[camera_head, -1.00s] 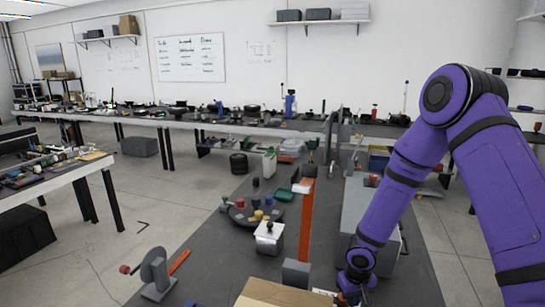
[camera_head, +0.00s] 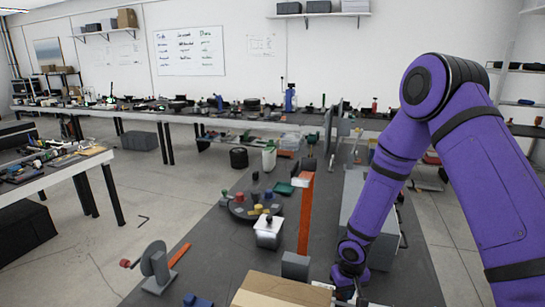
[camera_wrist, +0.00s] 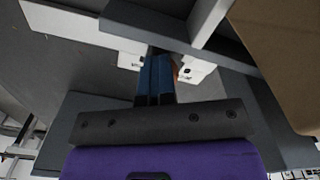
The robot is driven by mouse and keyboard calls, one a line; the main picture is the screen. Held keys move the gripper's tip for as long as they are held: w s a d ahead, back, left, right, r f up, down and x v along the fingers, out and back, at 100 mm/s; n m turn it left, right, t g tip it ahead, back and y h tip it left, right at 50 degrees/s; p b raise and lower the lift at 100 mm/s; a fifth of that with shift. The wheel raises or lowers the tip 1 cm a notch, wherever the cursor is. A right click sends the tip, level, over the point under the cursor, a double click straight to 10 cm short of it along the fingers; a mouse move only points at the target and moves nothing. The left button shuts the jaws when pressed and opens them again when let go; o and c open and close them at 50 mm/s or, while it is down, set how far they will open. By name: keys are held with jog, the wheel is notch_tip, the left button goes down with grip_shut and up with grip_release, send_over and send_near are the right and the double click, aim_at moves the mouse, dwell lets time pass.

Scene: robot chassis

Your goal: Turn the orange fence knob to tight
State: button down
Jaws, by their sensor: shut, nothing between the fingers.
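My gripper (camera_head: 347,294) is low at the near right of the bench in the head view, beside a grey machine body. In the wrist view its blue fingers (camera_wrist: 154,78) are together, with nothing held between them. A small orange-brown sliver (camera_wrist: 176,68) shows just right of the fingertips; it may be part of the knob, but most of it is hidden behind the fingers. Two white label plates, one left (camera_wrist: 131,61) and one right (camera_wrist: 193,71) of the fingertips, carry dark marks too small to read. I cannot make out the knob in the head view.
A grey wheel-like fixture (camera_head: 156,266) is at the left. Grey beams (camera_wrist: 178,32) cross close above the fingertips in the wrist view.

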jog(key=shift+s+a+f, duration=0.5)
jog(key=shift+s+a, duration=0.2)
jog(key=shift+s, duration=0.15)
jog(key=shift+w+r, duration=0.15)
jog(key=shift+r, duration=0.4)
notch_tip(320, 180, up, 4)
jog(key=shift+w+d+r, duration=0.1)
jog(key=shift+w+r, duration=0.05)
jog(key=shift+r, duration=0.05)
jog(key=shift+d+r, duration=0.1)
jog(key=shift+r, duration=0.15)
